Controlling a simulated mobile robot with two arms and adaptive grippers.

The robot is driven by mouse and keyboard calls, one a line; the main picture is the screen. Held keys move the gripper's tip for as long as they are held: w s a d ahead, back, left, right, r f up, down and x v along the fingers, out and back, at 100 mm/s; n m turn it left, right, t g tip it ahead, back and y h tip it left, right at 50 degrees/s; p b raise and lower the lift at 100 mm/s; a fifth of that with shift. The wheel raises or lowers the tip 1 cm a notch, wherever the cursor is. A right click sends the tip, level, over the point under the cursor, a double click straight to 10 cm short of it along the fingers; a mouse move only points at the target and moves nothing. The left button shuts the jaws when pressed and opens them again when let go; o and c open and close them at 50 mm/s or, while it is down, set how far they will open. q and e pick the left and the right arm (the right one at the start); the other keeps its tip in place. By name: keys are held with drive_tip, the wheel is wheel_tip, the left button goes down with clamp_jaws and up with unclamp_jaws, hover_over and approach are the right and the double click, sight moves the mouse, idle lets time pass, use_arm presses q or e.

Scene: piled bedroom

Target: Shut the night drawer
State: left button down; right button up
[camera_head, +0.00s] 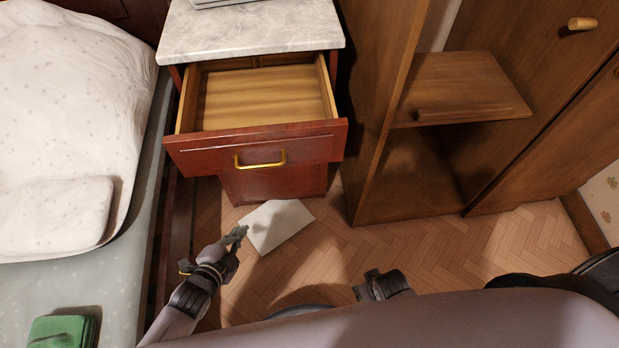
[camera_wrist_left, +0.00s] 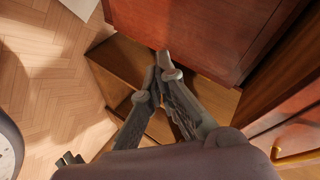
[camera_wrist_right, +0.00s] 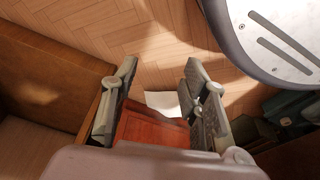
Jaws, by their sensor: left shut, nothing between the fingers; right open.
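The night drawer (camera_head: 255,142) is pulled well out of the red nightstand (camera_head: 275,186). Its light wooden inside looks empty, and its red front carries a gold handle (camera_head: 260,159). My left gripper (camera_head: 240,232) is shut and empty, in front of the drawer and apart from it in the head view. In the left wrist view its fingertips (camera_wrist_left: 160,58) meet beside a red wooden panel, and a gold handle shows at the lower right. My right gripper (camera_head: 366,282) is open and empty over the floor, further from the drawer; its spread fingers show in the right wrist view (camera_wrist_right: 160,68).
A bed (camera_head: 70,215) with a green folded cloth (camera_head: 62,331) stands at the left. A brown wooden cabinet (camera_head: 390,170) with an open shelf stands at the right. A white sheet (camera_head: 277,225) lies on the floor before the nightstand. The parquet at centre right is clear.

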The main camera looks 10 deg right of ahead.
use_arm(q)
drive_tip(key=s+d+r+m+h+b, duration=0.2)
drive_tip(key=d+r+m+h, duration=0.15)
drive_tip(key=r, duration=0.25)
drive_tip(key=s+d+r+m+t+h+b, duration=0.1)
drive_tip(key=s+d+r+m+h+b, duration=0.15)
drive_tip(key=d+r, duration=0.35)
drive_tip(key=s+d+r+m+h+b, duration=0.1)
drive_tip(key=d+r+m+h+b, duration=0.2)
drive_tip(key=r, duration=0.4)
drive_tip(key=m+y, duration=0.1)
approach(325, 149)
drive_tip(key=s+d, duration=0.1)
drive_tip(key=d, duration=0.3)
drive_tip(key=shift+w+a, duration=0.2)
drive_tip(key=shift+w, duration=1.75)
use_arm(e)
drive_tip(key=w+r+t, duration=0.1)
drive_tip(key=w+r, duration=0.2)
drive_tip(key=r, duration=1)
drive_tip(key=shift+r, duration=0.25)
drive_tip(key=shift+w+a, duration=0.1)
